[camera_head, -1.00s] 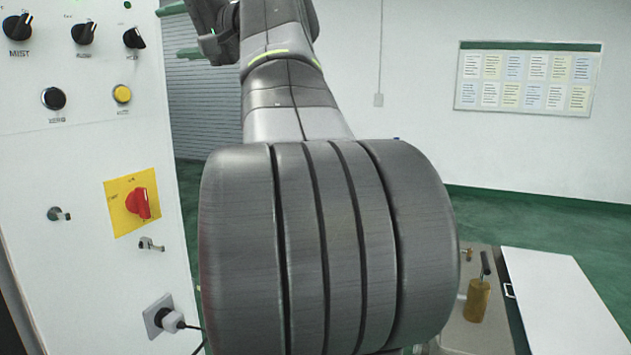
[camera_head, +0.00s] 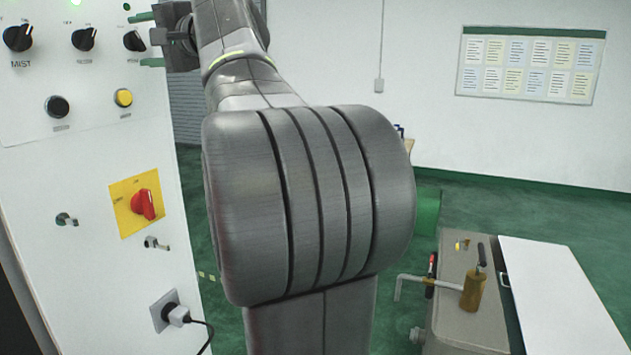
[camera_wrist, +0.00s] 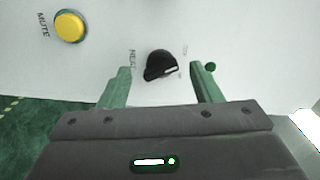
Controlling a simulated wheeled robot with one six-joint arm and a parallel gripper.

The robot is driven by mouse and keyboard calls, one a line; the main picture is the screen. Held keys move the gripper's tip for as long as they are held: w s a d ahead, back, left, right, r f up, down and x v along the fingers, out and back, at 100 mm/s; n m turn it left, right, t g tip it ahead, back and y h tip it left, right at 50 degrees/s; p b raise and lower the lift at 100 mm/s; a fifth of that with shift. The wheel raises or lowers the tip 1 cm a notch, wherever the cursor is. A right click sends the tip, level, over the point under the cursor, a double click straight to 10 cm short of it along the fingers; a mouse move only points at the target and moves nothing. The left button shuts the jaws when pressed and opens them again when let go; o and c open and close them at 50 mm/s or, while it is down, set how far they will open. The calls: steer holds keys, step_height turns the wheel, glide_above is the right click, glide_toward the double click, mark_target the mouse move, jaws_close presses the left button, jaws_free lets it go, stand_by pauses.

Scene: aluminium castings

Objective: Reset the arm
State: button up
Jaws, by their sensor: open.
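My gripper (camera_head: 147,40) is at the upper left in the head view, beside the control panel (camera_head: 95,190), with two green fingers apart. In the wrist view my gripper (camera_wrist: 160,71) is open and empty. A black knob (camera_wrist: 160,65) labelled HEAT shows between and beyond the fingers; I cannot tell whether they touch it. A black knob (camera_head: 134,41) also shows at the panel's right edge in the head view, close to the fingers. My arm's large grey joint fills the middle of the head view.
The panel carries other knobs, a yellow button (camera_head: 123,97), a red switch (camera_head: 144,204) and a plugged-in cable (camera_head: 178,316). At the lower right are a grey bench (camera_head: 470,330) with a brass-coloured part (camera_head: 474,290) and a white board (camera_head: 555,290). Green floor lies behind.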

steer(key=b+v, duration=0.3)
steer(key=v, duration=0.9)
step_height(320, 180, down, 9)
steer(key=d+m+t+h, duration=0.1)
steer(key=d+h, duration=0.1)
steer(key=shift+w+h, duration=0.25)
steer(key=shift+h, duration=0.05)
steer(key=shift+s, duration=0.1)
